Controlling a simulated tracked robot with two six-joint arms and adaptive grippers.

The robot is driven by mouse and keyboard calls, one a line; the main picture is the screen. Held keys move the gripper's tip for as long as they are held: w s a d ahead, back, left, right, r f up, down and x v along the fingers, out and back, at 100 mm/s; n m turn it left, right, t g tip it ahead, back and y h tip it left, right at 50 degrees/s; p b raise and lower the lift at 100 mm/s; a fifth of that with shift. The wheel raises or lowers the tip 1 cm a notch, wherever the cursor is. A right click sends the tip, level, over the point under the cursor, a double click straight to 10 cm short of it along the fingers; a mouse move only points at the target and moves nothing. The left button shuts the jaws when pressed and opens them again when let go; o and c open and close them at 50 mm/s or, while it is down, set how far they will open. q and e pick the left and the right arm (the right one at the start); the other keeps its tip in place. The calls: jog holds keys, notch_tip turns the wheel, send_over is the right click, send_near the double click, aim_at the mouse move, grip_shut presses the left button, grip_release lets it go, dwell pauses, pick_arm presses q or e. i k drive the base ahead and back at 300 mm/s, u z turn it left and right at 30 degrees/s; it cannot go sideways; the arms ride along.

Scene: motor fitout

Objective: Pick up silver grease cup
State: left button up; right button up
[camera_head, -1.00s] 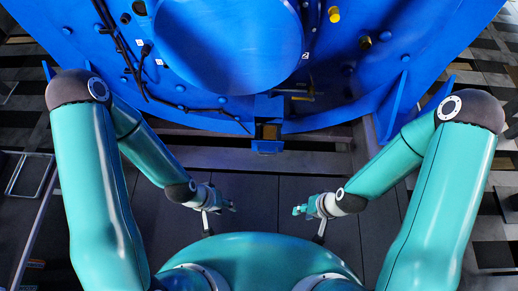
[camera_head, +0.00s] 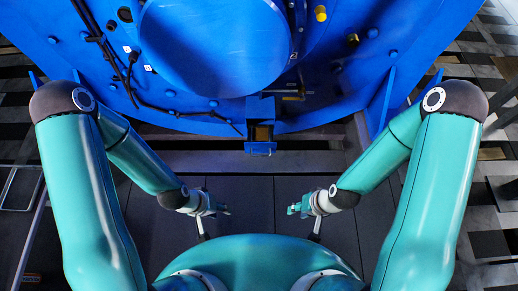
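I cannot make out a silver grease cup for certain in the head view. The big blue motor housing (camera_head: 212,45) fills the top of the view, with a round blue cover in its middle. A yellow cap (camera_head: 320,13) and a small brass-coloured fitting (camera_head: 353,39) sit on its face, right of the cover. My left gripper (camera_head: 222,209) and my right gripper (camera_head: 294,209) are low in front of the housing, below its bottom edge, pointing toward each other with a gap between. Both are too small to tell whether the fingers are open or shut. I see nothing held.
A black cable (camera_head: 128,75) runs down the left of the housing. A blue bracket (camera_head: 260,148) juts from its bottom edge. Dark floor panels (camera_head: 255,190) lie below, clear between my grippers. Blue ribs (camera_head: 385,100) stand out at the lower right of the housing.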

aim_at(260, 134)
jog(key=k, duration=1.15)
jog(key=u, duration=0.75)
jog(key=i, duration=1.65)
jog(key=z, duration=0.35)
